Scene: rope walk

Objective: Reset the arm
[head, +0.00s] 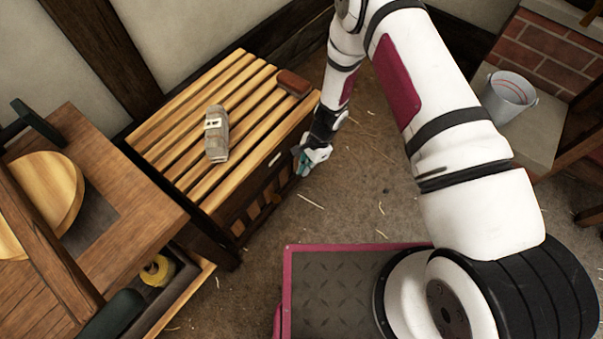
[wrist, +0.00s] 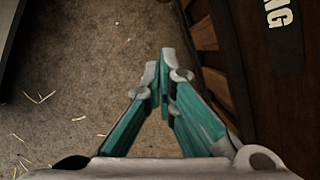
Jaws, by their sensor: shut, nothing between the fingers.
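My arm reaches down from the upper right in the head view. My gripper (head: 306,163) hangs low in front of the slatted bench (head: 183,107), close to its front right side and apart from the things on top. In the wrist view my gripper (wrist: 164,57) is shut, its teal fingers meeting at the tips with nothing between them. Bare floor shows beneath and left of the fingers. A dark wooden face with white letters is to their right.
A grey bundle with a label (head: 217,135) and a brown brush-like block (head: 293,83) lie on the slats. A wooden workbench (head: 130,215) with an open drawer (head: 185,296) is at left. A metal bucket (head: 509,97) stands at upper right. Straw-strewn floor (head: 365,200) is clear in the middle.

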